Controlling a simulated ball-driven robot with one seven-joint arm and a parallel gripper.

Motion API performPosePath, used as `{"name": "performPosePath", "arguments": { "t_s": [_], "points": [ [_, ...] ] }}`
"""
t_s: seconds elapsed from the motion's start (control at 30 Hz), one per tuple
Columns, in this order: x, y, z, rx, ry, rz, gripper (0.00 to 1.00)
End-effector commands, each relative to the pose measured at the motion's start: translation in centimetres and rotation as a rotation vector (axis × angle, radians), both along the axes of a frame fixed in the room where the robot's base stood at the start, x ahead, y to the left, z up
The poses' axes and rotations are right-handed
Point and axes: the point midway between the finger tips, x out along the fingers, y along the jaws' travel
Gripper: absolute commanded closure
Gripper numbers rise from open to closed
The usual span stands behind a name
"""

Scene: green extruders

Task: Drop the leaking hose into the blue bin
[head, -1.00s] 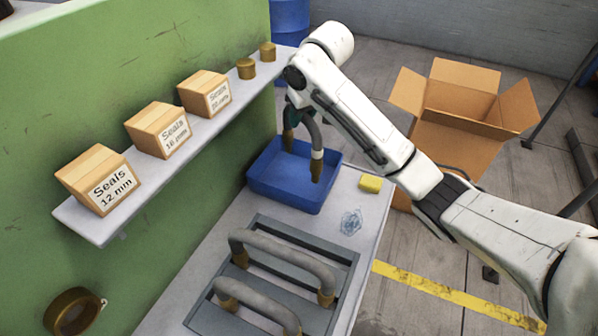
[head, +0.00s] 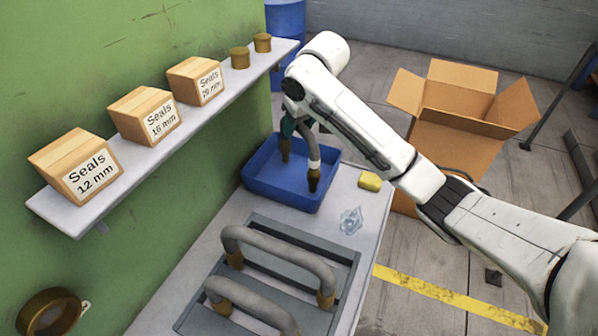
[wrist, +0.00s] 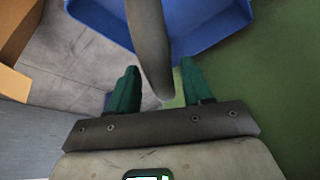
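A grey arched hose (head: 314,150) with brown end fittings hangs from my gripper (head: 290,127) over the blue bin (head: 262,190). Its near end is low within the bin's outline. I cannot tell whether it touches the floor of the bin. In the wrist view the hose (wrist: 149,45) runs between the two green fingers of my gripper (wrist: 158,80), and the blue bin (wrist: 215,30) shows beyond. The fingers are close about the hose, and it moves with them. No leak shows on the hose itself. A small wet patch (head: 350,221) lies on the bench.
Two similar hoses (head: 282,250) (head: 250,304) sit on a grey tray (head: 262,229) in front of the bin. A yellow block (head: 369,181) lies right of the bin. A shelf (head: 150,166) with seal boxes is at left. An open carton (head: 440,140) stands behind my arm.

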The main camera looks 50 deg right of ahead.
Motion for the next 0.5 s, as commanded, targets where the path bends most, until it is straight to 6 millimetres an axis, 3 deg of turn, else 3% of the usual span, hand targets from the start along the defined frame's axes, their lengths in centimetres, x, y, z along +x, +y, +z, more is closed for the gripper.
{"name": "performPosePath", "arguments": {
  "t_s": [0.1,0.37,0.5],
  "points": [
    [0.0,0.0,0.0,0.0,0.001,0.0,0.39],
    [-0.1,0.1,0.0,0.001,0.002,0.0,0.39],
    [-0.4,0.2,1.1,0.001,-0.001,0.002,0.39]
  ]
}}
